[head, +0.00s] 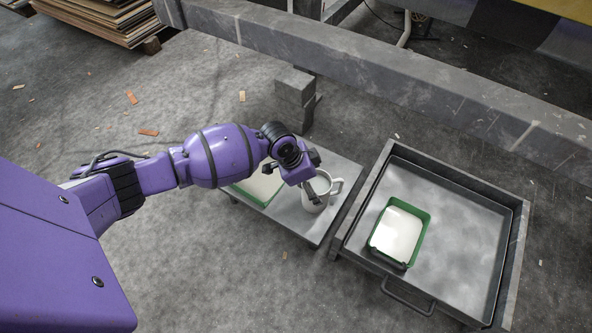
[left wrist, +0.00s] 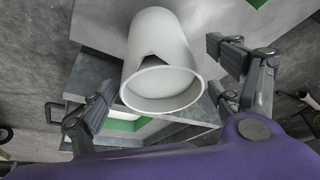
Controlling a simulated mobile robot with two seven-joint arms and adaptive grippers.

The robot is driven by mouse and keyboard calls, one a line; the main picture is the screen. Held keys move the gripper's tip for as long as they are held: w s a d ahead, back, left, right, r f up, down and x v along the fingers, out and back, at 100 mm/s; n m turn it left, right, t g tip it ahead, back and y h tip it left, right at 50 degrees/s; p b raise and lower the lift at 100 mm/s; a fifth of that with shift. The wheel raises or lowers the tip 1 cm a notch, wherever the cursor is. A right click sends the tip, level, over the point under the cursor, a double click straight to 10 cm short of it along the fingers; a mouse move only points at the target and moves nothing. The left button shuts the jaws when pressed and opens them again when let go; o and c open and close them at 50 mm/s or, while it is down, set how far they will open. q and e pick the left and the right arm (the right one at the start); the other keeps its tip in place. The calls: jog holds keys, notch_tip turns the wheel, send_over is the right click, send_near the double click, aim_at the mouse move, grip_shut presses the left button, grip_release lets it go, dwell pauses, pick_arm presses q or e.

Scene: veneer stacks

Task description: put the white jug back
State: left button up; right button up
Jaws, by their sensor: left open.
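The white jug (head: 317,188) stands on a low grey table (head: 318,236), its handle pointing right in the head view. In the left wrist view the jug (left wrist: 160,45) shows its open mouth toward the camera, between the spread fingers. My left gripper (head: 305,180) is open at the jug and partly covers it. The fingers (left wrist: 160,75) show no contact with the jug in the left wrist view. My right gripper is in neither view.
A green-rimmed tray with pale contents (head: 258,186) lies on the same table, partly hidden by my arm. To the right is a metal tray (head: 465,220) holding a green container (head: 374,244). A grey beam (head: 400,75) runs behind; veneer stacks (head: 100,15) stand at upper left.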

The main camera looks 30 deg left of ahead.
pick_arm(q)
jog(key=p+v, duration=0.2)
jog(key=v, duration=0.5)
jog(key=shift+r+p, duration=0.1)
jog(key=shift+p, duration=0.25)
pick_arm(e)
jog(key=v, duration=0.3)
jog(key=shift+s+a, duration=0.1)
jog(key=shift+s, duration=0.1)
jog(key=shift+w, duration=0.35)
